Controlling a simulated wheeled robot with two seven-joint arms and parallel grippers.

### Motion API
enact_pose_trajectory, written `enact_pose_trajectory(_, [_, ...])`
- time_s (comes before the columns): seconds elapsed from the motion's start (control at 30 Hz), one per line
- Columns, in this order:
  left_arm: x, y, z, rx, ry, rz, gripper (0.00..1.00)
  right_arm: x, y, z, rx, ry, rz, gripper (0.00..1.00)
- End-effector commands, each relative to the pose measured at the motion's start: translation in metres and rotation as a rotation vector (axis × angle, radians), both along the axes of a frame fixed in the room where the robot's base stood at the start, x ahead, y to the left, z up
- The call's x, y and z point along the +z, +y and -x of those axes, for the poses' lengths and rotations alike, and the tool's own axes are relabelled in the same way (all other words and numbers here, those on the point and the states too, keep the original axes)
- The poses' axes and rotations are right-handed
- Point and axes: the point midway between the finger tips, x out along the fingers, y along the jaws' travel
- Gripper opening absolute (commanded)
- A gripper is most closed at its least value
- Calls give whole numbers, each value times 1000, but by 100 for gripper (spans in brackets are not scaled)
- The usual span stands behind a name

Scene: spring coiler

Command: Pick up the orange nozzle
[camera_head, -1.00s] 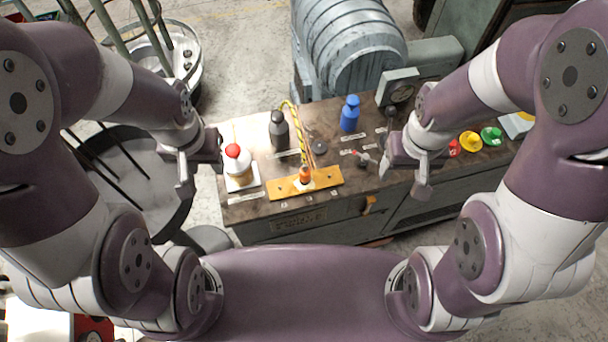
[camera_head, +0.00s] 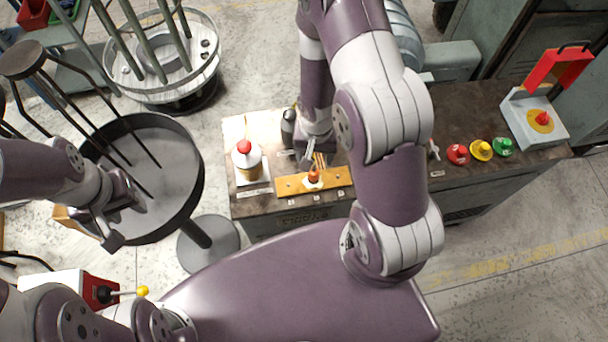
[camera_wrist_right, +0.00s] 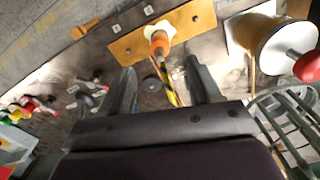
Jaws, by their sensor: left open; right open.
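The orange nozzle (camera_head: 314,173) stands upright on a yellow-orange plate (camera_head: 340,177) near the bench's front edge. In the right wrist view the nozzle (camera_wrist_right: 158,40) is ahead of the fingertips, with a yellow-and-black striped hose running back from it between the fingers. My right gripper (camera_wrist_right: 160,76) is open and empty, apart from the nozzle; in the head view it (camera_head: 310,160) is just behind the nozzle, partly hidden by my right arm. My left gripper (camera_head: 122,222) is open and empty, far left of the bench near the round dark tray.
A dark bottle (camera_head: 289,128) is beside my right gripper. My right arm hides the bench's middle.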

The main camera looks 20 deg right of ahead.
Motion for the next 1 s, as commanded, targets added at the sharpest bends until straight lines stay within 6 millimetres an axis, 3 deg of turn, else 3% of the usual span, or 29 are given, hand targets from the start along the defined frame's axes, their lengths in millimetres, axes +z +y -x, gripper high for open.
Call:
enact_pose_trajectory(0.03, [-25, 0, 0, 0, 1, 0, 43, -26, 0, 1, -1, 1, 0, 63])
enact_pose_trajectory(0.1, [-41, 0, 1, 0, 2, 0, 43, -43, 0, 0, 1, 1, 0, 63])
enact_pose_trajectory(0.37, [-67, 0, 0, 0, 1, 0, 43, -75, 0, 0, 1, 1, 0, 63])
enact_pose_trajectory(0.53, [-93, 0, 0, 0, 1, 0, 43, -109, 2, 0, 2, 1, 0, 63])
enact_pose_trajectory(0.63, [-98, 0, 0, 0, 1, 0, 43, -118, 2, 0, 2, 1, 0, 63])
enact_pose_trajectory(0.87, [-95, 0, 0, 0, 1, 0, 43, -116, 2, 0, 2, 1, 0, 63])
enact_pose_trajectory(1.0, [-95, 0, 0, 0, 1, 0, 43, -116, 2, 0, 2, 1, 0, 20])
